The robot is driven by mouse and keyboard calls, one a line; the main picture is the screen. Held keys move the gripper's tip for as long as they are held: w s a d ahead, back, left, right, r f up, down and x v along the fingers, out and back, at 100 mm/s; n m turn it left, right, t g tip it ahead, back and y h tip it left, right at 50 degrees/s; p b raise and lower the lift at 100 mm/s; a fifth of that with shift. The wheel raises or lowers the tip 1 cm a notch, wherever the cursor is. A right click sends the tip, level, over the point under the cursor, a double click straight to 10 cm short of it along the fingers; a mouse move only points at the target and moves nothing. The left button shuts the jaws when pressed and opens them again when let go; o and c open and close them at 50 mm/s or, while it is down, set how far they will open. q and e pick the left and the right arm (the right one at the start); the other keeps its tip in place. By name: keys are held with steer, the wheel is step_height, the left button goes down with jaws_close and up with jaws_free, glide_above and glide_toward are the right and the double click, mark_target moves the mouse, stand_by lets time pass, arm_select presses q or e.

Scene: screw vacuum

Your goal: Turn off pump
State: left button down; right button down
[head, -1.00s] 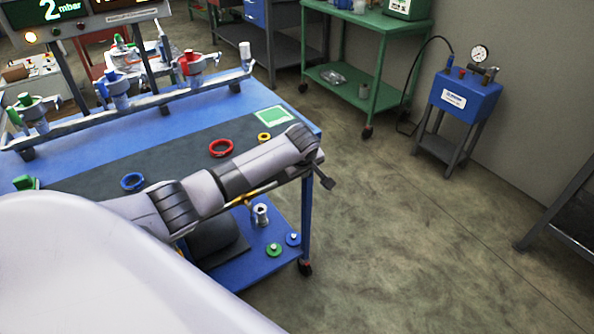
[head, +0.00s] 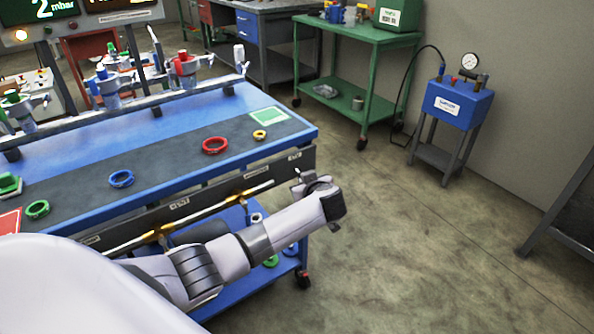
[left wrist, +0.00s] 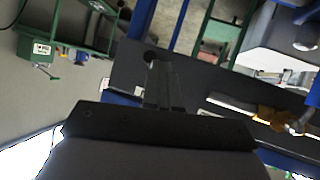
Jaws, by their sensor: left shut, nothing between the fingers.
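The pump (head: 458,102) is a blue box with a white label on a dark stand (head: 447,150) by the wall, at the right of the head view. A round gauge (head: 470,61) and small fittings, one red, sit on top. A black hose (head: 416,75) runs from it. My left arm reaches in from the lower left, and its wrist end is over the floor beside the blue bench, well short of the pump. My left gripper (left wrist: 160,80) is shut and empty in the left wrist view. My right gripper is not in view.
The blue bench (head: 75,213) with a dark mat, coloured rings and valves on a rail (head: 150,103) stands left of my arm. A green cart (head: 368,36) stands at the back. Open concrete floor (head: 410,240) lies between my arm and the pump.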

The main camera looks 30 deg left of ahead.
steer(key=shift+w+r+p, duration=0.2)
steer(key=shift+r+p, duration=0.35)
steer(key=shift+p, duration=0.1)
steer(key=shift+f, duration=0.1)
stand_by(0.3)
